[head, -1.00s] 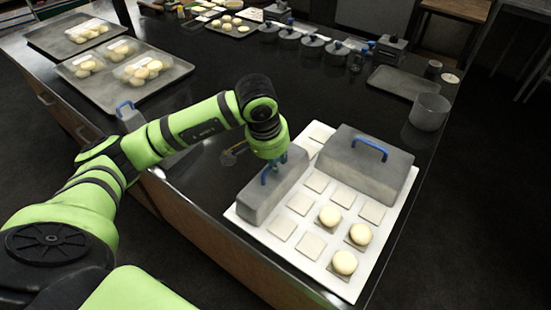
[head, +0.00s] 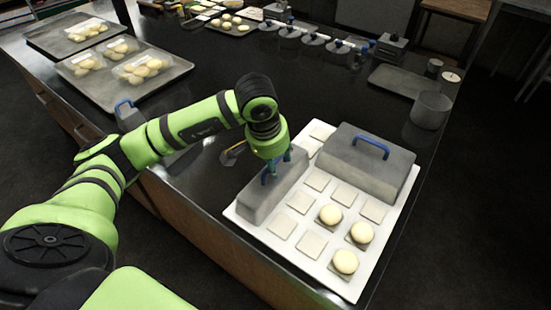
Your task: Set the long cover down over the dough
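A long narrow grey cover (head: 262,203) with a blue handle stands along the left edge of the white board (head: 355,290). It looks upright and level; whatever is under it is hidden. My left gripper (head: 277,168) is right at its handle, with its fingers pointing down. The fingers partly hide the handle, and I cannot tell whether they are closed on it. Three pale dough rounds (head: 331,214) sit uncovered on square pads at the board's front right. My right gripper is out of view.
A wider grey cover (head: 362,172) with a blue handle (head: 371,148) stands on the board's far right part. Several empty pads (head: 318,180) lie between the covers. A grey pot (head: 430,110) and a tray (head: 400,82) stand beyond. Trays of bagged dough (head: 125,75) are at far left.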

